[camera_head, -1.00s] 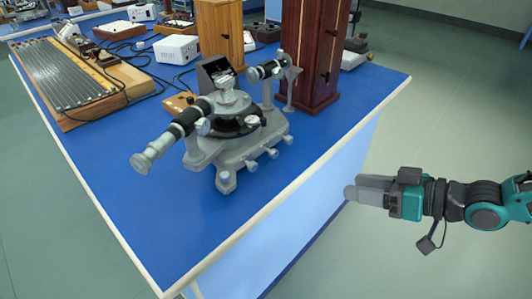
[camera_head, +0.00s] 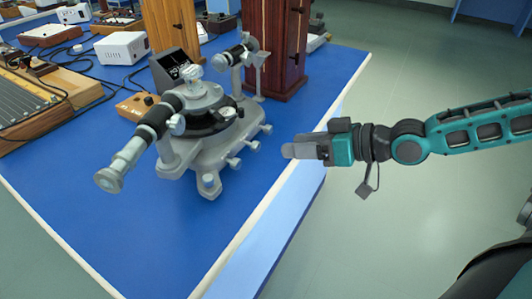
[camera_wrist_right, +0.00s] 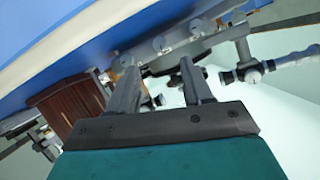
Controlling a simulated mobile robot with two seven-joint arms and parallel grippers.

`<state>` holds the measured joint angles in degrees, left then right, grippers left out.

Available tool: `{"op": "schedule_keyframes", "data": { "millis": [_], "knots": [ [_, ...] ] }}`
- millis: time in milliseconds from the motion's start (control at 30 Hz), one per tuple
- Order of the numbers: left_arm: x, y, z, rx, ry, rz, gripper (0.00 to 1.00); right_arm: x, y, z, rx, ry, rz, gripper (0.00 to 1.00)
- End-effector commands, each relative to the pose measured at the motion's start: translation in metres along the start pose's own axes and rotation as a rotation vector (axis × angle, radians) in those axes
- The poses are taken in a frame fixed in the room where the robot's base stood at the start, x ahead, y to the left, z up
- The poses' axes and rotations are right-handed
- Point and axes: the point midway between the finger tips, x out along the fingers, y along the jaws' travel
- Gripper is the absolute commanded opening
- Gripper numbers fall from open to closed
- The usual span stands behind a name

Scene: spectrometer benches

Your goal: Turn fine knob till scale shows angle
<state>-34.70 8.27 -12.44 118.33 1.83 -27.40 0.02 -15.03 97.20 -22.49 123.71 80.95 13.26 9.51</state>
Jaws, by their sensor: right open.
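The grey spectrometer (camera_head: 200,130) stands on the blue bench top, its eyepiece tube pointing to the lower left. Small grey knobs (camera_head: 243,148) stick out from the right side of its base; I cannot tell which is the fine knob. The display box (camera_head: 172,66) behind it has a dark screen too small to read. My right gripper (camera_head: 290,151) is over the bench's right edge, right of the knobs and apart from them. In the right wrist view its two fingers (camera_wrist_right: 160,85) are spread and empty, with the spectrometer (camera_wrist_right: 165,55) beyond them. My left gripper is out of view.
Wooden cabinets (camera_head: 275,45) stand behind the spectrometer. A white box (camera_head: 122,47), a small wooden box (camera_head: 137,105) with a knob and a slatted board (camera_head: 25,115) lie to the left with cables. The front of the blue bench (camera_head: 150,235) is clear.

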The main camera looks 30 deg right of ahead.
Motion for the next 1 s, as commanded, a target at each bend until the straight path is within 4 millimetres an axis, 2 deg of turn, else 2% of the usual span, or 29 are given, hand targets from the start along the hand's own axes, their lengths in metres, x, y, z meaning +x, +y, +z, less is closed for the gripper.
{"op": "schedule_keyframes", "data": {
  "millis": [33, 400, 1000],
  "knots": [
    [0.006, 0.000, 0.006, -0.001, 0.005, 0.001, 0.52, 0.008, 0.001, 0.004, 0.004, 0.007, -0.002, 0.50],
    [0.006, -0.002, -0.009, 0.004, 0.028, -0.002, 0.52, 0.028, 0.000, -0.002, 0.002, 0.007, 0.001, 0.50],
    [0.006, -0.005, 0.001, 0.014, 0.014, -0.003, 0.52, 0.076, 0.001, -0.001, 0.000, 0.003, 0.001, 0.50]
  ]
}}
